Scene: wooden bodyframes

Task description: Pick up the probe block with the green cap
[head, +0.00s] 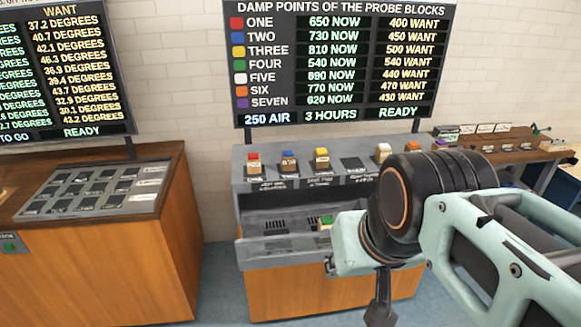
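The probe block with the green cap (325,222) sits in the lower, recessed tray (268,252) of the middle cabinet, below the row of capped blocks. It is just left of my arm's pale green wrist link, which stands in front of the tray's right part. A dark part that looks like my gripper (381,305) hangs below the wrist, lower and to the right of the green-capped block and apart from it in the picture. Its fingers are too small and dark to tell open from shut.
A wooden cabinet (105,250) stands at left. Grey floor (218,285) shows between the cabinets.

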